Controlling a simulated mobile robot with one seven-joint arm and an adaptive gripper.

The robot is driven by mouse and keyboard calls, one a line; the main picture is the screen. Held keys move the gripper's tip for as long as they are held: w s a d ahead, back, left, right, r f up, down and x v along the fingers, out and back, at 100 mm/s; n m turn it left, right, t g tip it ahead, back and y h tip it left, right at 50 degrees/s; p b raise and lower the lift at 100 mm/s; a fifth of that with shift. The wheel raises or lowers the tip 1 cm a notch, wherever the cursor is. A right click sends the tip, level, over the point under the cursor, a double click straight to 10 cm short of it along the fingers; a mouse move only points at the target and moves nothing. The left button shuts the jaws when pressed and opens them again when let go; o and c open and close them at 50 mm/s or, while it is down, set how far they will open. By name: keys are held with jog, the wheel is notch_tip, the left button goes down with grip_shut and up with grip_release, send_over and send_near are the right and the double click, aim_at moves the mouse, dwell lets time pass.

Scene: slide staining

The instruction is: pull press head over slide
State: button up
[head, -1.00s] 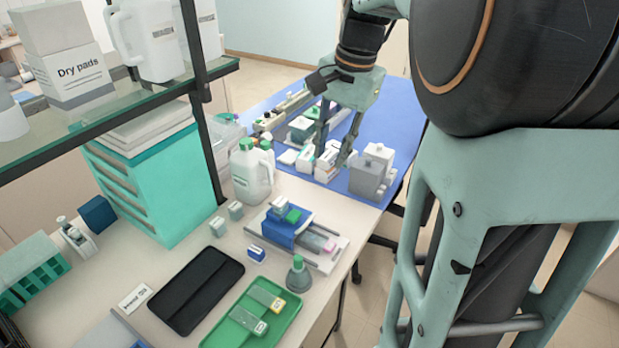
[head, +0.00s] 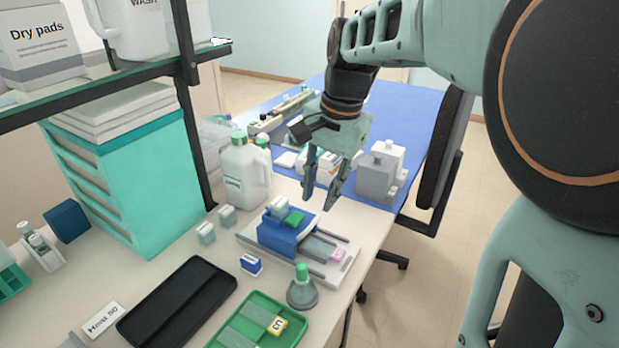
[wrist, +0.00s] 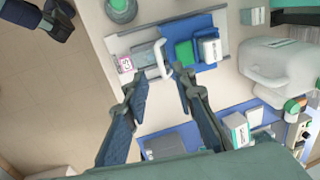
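The press has a blue press head (head: 285,232) with a green piece (head: 294,217) and a white block (head: 278,207) on top. It sits at the left part of a pale grey base (head: 330,272) with dark rails. A slide with a pink label (head: 338,255) lies on the base to the right of the head.
A white jug (head: 243,175) stands behind left. Grey containers (head: 376,175) stand on the blue table top (head: 415,120).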

aim_at(313, 224)
jog(key=f, duration=0.4)
jog(key=a+f, duration=0.1)
jog(key=f, duration=0.1)
jog(key=shift+w+f+b, duration=0.3)
jog(key=shift+f+b, duration=0.05)
grip_shut()
jog(key=shift+d, duration=0.1)
